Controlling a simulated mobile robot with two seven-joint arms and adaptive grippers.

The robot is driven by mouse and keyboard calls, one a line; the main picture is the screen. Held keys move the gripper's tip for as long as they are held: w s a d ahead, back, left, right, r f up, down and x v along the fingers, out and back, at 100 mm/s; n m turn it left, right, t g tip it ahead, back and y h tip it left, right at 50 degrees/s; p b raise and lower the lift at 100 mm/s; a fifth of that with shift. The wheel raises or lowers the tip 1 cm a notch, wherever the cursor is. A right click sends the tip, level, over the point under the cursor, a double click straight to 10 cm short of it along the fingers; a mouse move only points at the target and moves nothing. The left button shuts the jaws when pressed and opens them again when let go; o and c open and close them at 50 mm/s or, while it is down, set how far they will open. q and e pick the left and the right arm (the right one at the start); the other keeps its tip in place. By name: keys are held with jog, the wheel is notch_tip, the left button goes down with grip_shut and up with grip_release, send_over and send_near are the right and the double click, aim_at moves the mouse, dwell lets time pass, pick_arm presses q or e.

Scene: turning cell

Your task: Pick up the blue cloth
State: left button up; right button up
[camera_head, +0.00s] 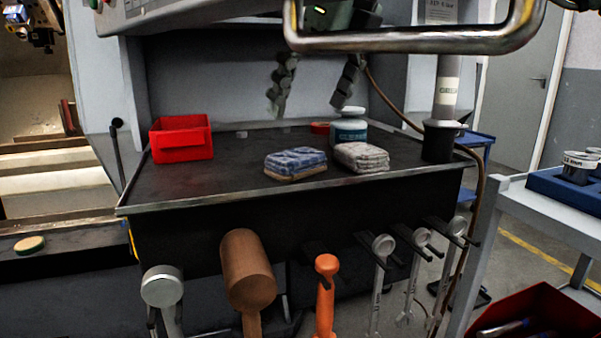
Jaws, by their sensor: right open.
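The blue cloth (296,161) lies folded in a flat pad on the dark tray top (225,178), near its middle. A tan layer shows along its lower edge. A grey folded cloth (362,157) lies close to its right. My right gripper (307,110) hangs above and behind the blue cloth in the picture, apart from it. Its two dark segmented fingers are spread, with nothing between them. A metal bar in front hides part of the gripper's body. My left gripper is not in view.
A red bin (181,138) stands at the tray's left. A metal bar (415,42) crosses the top. A brown mallet (248,268), an orange-handled tool (325,290) and several wrenches hang in front. The tray's front left is clear.

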aim_at(298, 154)
jog(key=shift+d+f+m+h, duration=0.3)
jog(key=shift+d+f+m, duration=0.05)
jog(key=shift+f+m, duration=0.1)
jog(key=x, duration=0.7)
jog(key=shift+s+a+r, duration=0.1)
jog(key=shift+a, duration=0.2)
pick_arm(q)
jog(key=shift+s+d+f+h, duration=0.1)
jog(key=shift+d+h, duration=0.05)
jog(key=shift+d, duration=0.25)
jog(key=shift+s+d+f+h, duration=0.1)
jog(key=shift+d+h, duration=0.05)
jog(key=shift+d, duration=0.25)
pick_arm(e)
jog(key=shift+c, duration=0.6)
jog(key=c, duration=1.1)
jog(key=shift+r, duration=0.45)
notch_tip(298, 154, up, 8)
jog(key=shift+f+p, duration=0.1)
jog(key=shift+p, duration=0.35)
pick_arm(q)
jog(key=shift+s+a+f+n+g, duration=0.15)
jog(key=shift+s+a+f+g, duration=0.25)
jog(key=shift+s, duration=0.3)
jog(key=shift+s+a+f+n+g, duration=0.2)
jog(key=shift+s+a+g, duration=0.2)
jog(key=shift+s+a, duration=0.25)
pick_arm(e)
jog(key=shift+r, duration=0.7)
